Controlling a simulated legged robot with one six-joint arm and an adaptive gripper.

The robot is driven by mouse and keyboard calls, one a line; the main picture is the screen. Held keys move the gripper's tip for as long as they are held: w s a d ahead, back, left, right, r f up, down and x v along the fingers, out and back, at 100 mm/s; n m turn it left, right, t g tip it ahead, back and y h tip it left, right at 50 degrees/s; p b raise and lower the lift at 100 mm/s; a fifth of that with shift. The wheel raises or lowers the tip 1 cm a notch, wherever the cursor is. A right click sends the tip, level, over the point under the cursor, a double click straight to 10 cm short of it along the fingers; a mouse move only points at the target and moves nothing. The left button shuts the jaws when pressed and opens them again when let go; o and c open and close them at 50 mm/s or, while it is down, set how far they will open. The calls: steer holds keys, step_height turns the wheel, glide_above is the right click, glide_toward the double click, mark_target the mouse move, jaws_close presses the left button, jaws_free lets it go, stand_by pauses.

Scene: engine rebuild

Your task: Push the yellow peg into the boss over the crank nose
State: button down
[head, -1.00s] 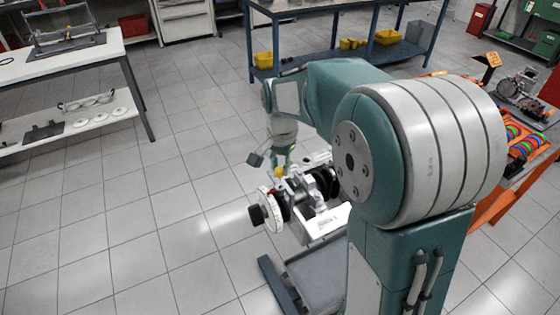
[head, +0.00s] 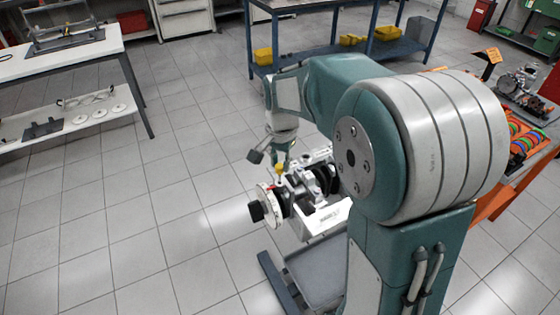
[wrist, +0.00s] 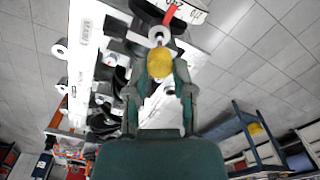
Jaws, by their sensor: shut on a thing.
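My gripper (wrist: 160,75) is shut on the yellow peg (wrist: 160,62), whose round yellow end sits between the fingertips in the wrist view. In the head view the peg (head: 279,170) is a small yellow spot under my gripper (head: 281,161), above the front end of the engine block (head: 327,217). A pale ring-shaped boss (wrist: 158,35) shows just beyond the peg in the wrist view. The peg looks close to it, but I cannot tell whether it touches or has entered. The crank nose (head: 257,212) is a black hub in front of a white disc (head: 267,200).
The engine stands on a dark stand (head: 281,284) on the tiled floor. A white-topped table (head: 70,47) is at the left, a blue workbench (head: 335,55) behind, and an orange bench (head: 500,200) with parts at the right. The floor at left is clear.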

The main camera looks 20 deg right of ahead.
mark_target(280, 174)
steer(key=shift+f, duration=2.1)
stand_by(1.1)
steer(key=c, duration=0.7)
jaws_free()
steer(key=shift+r, duration=1.5)
steer(key=o, duration=0.5)
steer(key=shift+o, duration=0.2)
step_height(280, 174, up, 12)
